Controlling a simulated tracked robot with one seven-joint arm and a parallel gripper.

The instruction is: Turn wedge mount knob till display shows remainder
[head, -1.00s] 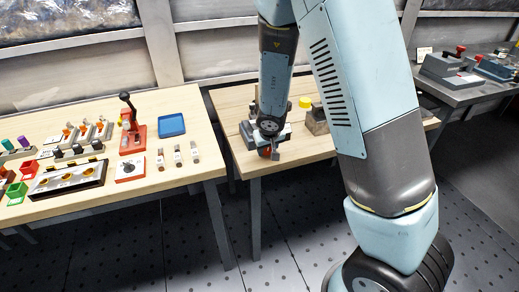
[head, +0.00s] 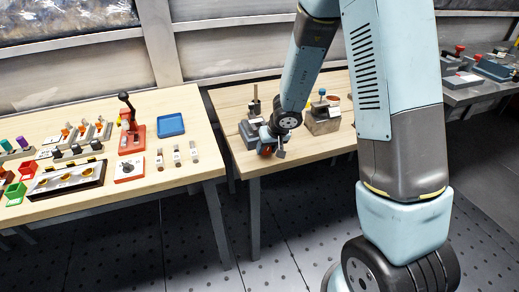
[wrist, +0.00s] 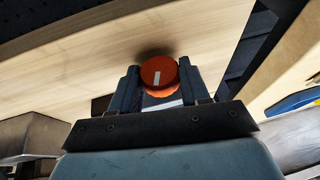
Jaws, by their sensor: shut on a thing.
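A red-orange round knob (wrist: 159,72) with a white pointer line shows in the wrist view. My gripper (wrist: 160,82) has one finger on each side of it and is shut on it. In the head view my gripper (head: 272,146) is low at the front left of the middle table, and the orange knob (head: 266,150) shows just beside its fingers. The knob sits at the front of a grey mount (head: 251,134) on that table. No display reading can be made out; my gripper and arm hide part of the mount.
The left table (head: 150,187) holds a red lever press (head: 131,138), a blue tray (head: 171,124) and several small parts. A gap separates the two tables.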

